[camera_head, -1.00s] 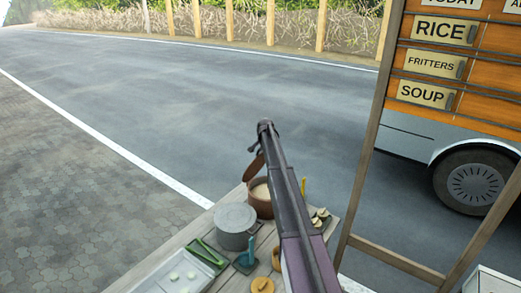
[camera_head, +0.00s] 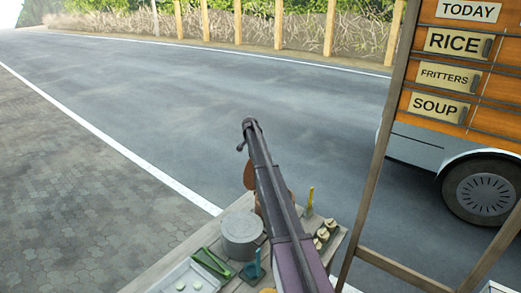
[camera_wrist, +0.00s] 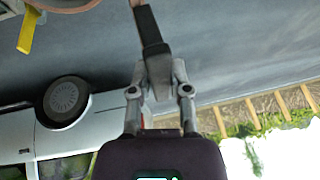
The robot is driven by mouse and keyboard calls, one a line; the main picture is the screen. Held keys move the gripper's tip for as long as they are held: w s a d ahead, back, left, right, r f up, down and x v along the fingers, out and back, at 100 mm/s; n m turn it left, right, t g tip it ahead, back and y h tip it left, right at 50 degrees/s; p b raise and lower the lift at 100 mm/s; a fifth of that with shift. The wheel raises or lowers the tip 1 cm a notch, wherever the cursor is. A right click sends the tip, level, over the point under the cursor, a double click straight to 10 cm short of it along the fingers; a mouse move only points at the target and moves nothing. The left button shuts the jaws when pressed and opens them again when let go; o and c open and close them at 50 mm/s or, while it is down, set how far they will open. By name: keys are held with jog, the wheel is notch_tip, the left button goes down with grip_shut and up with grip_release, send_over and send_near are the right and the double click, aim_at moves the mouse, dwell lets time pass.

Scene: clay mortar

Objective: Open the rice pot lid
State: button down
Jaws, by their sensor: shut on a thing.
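The brown rice pot (camera_head: 258,208) stands on the wooden table and is mostly hidden behind my arm in the head view. Part of a brownish rim, likely the pot's, shows at the top left there. In the head view I cannot make out the fingers clearly.
A yellow-handled tool (camera_head: 310,202) and pale pieces (camera_head: 323,234) lie right. A wooden post frame stands right.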

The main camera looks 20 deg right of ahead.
jog(key=shift+w+a, duration=0.15)
jog(key=shift+a, duration=0.1)
jog(key=c, duration=0.6)
grip_release()
jog(key=shift+d, duration=0.15)
jog(key=shift+r, duration=0.1)
